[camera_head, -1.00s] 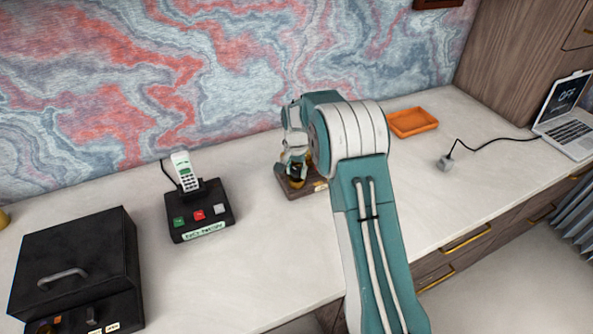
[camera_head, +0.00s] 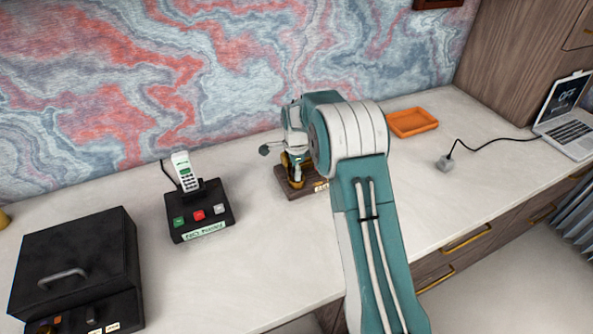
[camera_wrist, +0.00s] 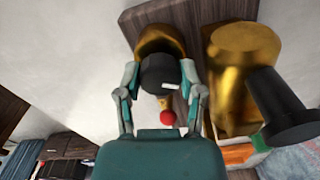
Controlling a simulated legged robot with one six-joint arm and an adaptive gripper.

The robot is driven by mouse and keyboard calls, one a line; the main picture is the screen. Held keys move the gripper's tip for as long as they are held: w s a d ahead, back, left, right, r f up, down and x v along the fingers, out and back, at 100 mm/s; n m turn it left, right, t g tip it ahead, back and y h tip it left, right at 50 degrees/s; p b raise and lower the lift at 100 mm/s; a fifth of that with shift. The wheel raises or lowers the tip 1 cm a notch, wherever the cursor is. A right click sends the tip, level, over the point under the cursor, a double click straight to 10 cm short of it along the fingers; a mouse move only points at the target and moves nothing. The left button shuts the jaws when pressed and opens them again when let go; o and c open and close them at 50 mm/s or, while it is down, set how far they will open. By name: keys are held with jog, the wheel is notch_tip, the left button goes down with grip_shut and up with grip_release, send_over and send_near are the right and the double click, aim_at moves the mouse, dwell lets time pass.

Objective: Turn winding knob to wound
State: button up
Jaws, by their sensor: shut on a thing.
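The device stands on a brown wooden base (camera_head: 301,190) on the desk, partly hidden by my arm in the head view. In the wrist view, my gripper (camera_wrist: 160,76) has its two fingers on opposite sides of a dark round knob (camera_wrist: 161,70) with a short white mark. The knob sits in front of a brass body (camera_wrist: 158,39). A small red ball (camera_wrist: 167,118) shows just below the knob. Beside it is a larger brass cylinder (camera_wrist: 237,65) with a black handle (camera_wrist: 287,112). In the head view my gripper (camera_head: 294,168) is at the device, its fingertips partly hidden.
A phone on a black button box (camera_head: 201,210) stands left of the device. A black case (camera_head: 75,260) is at the front left. An orange tray (camera_head: 412,122) lies behind to the right, with a grey plug (camera_head: 445,163) and a laptop (camera_head: 566,112) further right.

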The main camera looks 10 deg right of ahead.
jog(key=m, duration=0.6)
jog(key=shift+w, duration=0.15)
dwell(0.6)
jog(key=o, duration=0.9)
notch_tip(320, 180, up, 12)
jog(key=shift+a+f, duration=0.1)
jog(key=shift+a, duration=0.05)
